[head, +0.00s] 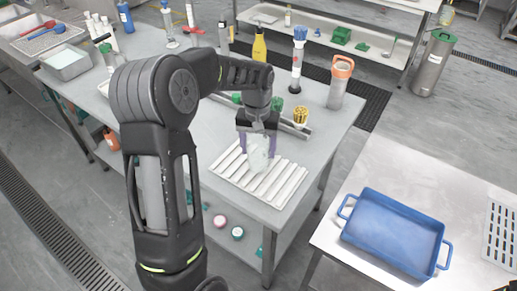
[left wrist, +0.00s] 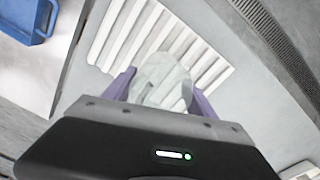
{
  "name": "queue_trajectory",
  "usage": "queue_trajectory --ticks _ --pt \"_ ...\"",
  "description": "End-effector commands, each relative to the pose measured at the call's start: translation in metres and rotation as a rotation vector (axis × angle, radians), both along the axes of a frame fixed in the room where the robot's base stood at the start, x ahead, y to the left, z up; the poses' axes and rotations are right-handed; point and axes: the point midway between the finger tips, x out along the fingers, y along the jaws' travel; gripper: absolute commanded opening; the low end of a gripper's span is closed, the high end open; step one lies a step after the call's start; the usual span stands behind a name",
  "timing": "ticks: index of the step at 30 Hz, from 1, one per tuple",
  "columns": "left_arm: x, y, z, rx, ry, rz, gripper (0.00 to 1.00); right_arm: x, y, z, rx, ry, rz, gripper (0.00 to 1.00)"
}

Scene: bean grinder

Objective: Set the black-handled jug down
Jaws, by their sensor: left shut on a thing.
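My left gripper (head: 258,146) points down over the white slatted rack (head: 284,187) on the grey table. Its purple fingers are shut on a pale, see-through jug (head: 257,162). The jug also shows between the fingers in the left wrist view (left wrist: 160,82), over or on the rack's slats (left wrist: 115,35). I see no black handle on it; the handle may be hidden by the gripper. I cannot tell whether the jug's base touches the rack. My right gripper is in neither view.
An orange-topped container (head: 340,84), a brush with yellow bristles (head: 300,117) and a yellow bottle (head: 259,46) stand behind the rack. A blue tray (head: 394,232) lies on a separate table at right. The table to the left of the rack is partly hidden by my arm.

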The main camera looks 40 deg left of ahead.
Motion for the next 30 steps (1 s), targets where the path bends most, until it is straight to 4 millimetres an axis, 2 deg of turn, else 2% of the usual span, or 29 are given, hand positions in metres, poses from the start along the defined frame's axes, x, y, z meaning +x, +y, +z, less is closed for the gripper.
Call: queue_trajectory --ticks 3,14,15,22,30 --pt "-0.0001 -0.0001 -0.0097 0.000 0.000 0.000 0.24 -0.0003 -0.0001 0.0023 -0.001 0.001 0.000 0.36" --pt "0.0001 0.0000 -0.0145 0.000 -0.001 0.000 0.24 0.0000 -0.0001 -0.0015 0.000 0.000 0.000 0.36" --pt "0.0001 0.0000 -0.0133 0.000 -0.001 0.000 0.68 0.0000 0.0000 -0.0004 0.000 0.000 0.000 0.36" --pt "0.0001 0.0000 -0.0129 0.000 -0.001 0.000 0.86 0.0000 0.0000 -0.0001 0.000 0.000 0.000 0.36" --pt "0.0001 0.0001 -0.0119 0.000 -0.001 0.000 0.87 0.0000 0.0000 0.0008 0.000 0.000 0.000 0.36"
